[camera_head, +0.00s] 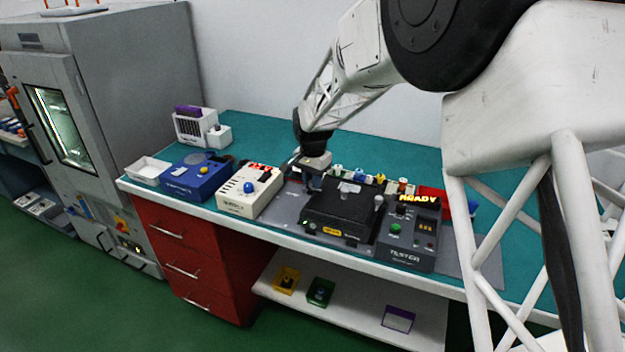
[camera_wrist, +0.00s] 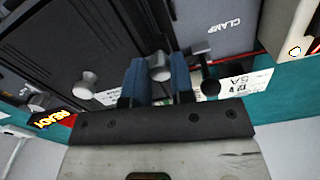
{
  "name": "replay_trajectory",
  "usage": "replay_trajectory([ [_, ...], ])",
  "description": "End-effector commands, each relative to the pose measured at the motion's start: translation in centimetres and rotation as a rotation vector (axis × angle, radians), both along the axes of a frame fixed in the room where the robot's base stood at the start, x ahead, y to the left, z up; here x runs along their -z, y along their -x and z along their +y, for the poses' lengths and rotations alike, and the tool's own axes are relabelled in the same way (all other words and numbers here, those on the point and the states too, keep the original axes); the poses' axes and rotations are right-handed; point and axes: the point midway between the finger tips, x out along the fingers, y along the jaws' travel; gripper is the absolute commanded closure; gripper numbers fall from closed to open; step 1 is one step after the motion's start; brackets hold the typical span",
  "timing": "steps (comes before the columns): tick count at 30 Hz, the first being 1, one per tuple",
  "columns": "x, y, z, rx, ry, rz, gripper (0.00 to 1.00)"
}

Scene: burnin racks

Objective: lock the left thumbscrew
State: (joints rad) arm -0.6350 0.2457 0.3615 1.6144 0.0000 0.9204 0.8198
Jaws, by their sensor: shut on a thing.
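The left thumbscrew (camera_wrist: 158,68) is a grey metal knob at the edge of the black fixture (camera_head: 343,211). In the wrist view my gripper (camera_wrist: 160,80) has its two blue fingers closed around it, one on each side. In the head view my gripper (camera_head: 314,180) points down at the fixture's left side, and the left thumbscrew is hidden there. A second grey thumbscrew (camera_wrist: 83,83) stands free on the fixture; it also shows on the right side in the head view (camera_head: 378,201). Whether the left thumbscrew is locked cannot be told.
A black ball knob (camera_wrist: 210,87) sits close beside one finger, near the grey plate marked CLAMP (camera_wrist: 235,30). The tester (camera_head: 408,235), with a lit READY display, stands right of the fixture. A cream box (camera_head: 250,190) and a blue box (camera_head: 196,177) stand to the left.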

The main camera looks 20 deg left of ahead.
Motion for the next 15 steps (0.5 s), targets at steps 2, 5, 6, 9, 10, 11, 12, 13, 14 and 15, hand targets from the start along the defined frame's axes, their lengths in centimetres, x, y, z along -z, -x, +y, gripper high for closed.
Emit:
replay_trajectory([
  [2, -0.04, -0.03, -0.03, 0.024, 0.0, -0.001, 1.0],
  [5, -0.04, -0.03, -0.02, 0.045, 0.0, -0.001, 1.0],
  [6, -0.04, -0.03, -0.02, 0.049, 0.0, -0.001, 1.0],
  [9, -0.05, -0.03, -0.02, 0.056, 0.0, -0.001, 1.0],
  [10, -0.04, -0.03, -0.02, 0.056, 0.0, -0.001, 1.0],
  [11, -0.05, -0.03, -0.02, 0.057, -0.001, -0.001, 1.0],
  [12, -0.05, -0.04, -0.02, 0.057, -0.001, -0.001, 1.0],
  [13, -0.05, -0.03, -0.02, 0.056, -0.001, -0.001, 1.0],
  [14, -0.05, -0.03, -0.02, 0.056, -0.001, -0.001, 1.0],
  [15, -0.04, -0.03, -0.02, 0.056, -0.001, -0.001, 1.0],
])
